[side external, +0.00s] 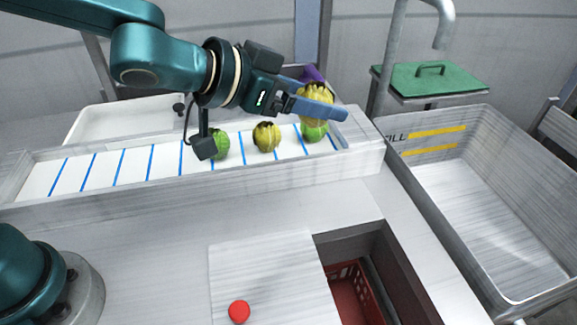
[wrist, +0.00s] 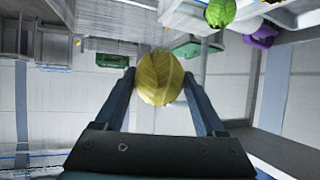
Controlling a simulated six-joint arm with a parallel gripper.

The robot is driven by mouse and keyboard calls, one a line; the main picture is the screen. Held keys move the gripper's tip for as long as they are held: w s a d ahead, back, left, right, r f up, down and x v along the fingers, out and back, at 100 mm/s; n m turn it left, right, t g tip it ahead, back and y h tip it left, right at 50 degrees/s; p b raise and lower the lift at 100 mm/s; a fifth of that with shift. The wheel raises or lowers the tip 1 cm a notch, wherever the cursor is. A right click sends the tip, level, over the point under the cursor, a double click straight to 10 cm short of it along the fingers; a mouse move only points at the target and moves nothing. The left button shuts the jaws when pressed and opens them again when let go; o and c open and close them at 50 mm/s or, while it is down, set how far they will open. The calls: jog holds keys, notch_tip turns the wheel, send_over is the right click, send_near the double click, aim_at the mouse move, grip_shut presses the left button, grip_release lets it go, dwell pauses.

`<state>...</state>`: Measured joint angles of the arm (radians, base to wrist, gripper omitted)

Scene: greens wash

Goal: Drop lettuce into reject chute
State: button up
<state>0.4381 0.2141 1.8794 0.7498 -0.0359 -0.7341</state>
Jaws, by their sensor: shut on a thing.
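A yellow-green lettuce (side external: 316,92) is held between the blue fingers of my gripper (side external: 318,102), raised above the far right part of the belt. The wrist view shows the same lettuce (wrist: 159,78) between the fingertips. On the belt (side external: 100,172) below are a green lettuce (side external: 314,132), a yellowish lettuce with dark marks (side external: 267,136) and another green one (side external: 220,144), partly hidden by my wrist camera. A dark square opening (side external: 385,262) in the front worktop has a red crate (side external: 350,290) inside; I cannot tell whether it is the reject chute.
A large metal basin (side external: 480,190) with yellow fill lines stands at the right, with a tap (side external: 440,25) and a green lidded board (side external: 430,78) behind it. A purple thing (side external: 312,73) lies behind the belt. A red button (side external: 239,311) is on a pale panel at the front.

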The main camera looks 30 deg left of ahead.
jog(key=s+d+f+m+g+h, duration=0.3)
jog(key=s+d+f+m, duration=0.1)
jog(key=d+f, duration=0.4)
jog(key=s+d+f+m+g+h, duration=0.3)
jog(key=s+d+f+m, duration=0.15)
jog(key=d, duration=0.55)
notch_tip(320, 180, down, 6)
jog(key=shift+w+f, duration=0.15)
jog(key=shift+w, duration=0.1)
jog(key=o, duration=1.4)
jog(key=shift+n, duration=0.25)
jog(key=shift+v, duration=2.6)
